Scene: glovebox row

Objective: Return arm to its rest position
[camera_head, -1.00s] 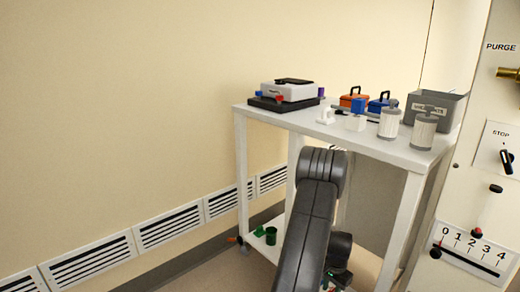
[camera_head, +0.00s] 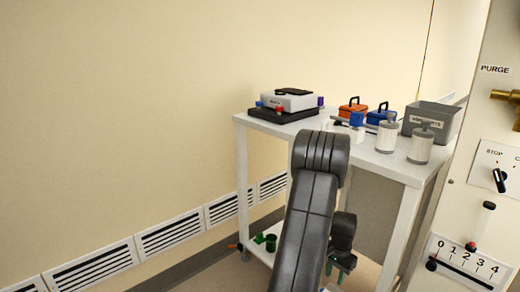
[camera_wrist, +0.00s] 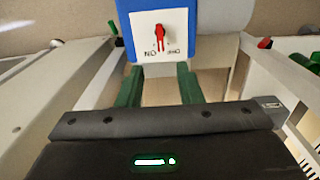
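My arm (camera_head: 312,210) rises from the bottom of the head view and bends at a grey elbow in front of the white cart. My gripper (camera_head: 343,262) hangs low beyond the arm, partly hidden by it, with green fingers. In the wrist view my gripper (camera_wrist: 160,72) has its two green fingers apart, with nothing seen between them. A blue-edged white panel (camera_wrist: 145,38) with a red switch is beyond the fingertips; I cannot tell its distance.
The white cart (camera_head: 385,165) carries a scale (camera_head: 288,100), an orange box (camera_head: 352,108), a blue box (camera_head: 381,115), canisters (camera_head: 387,137) and a grey bin (camera_head: 432,118). A green cup (camera_head: 270,243) is on its lower shelf. A control panel (camera_head: 475,200) stands at right. The left floor side is clear.

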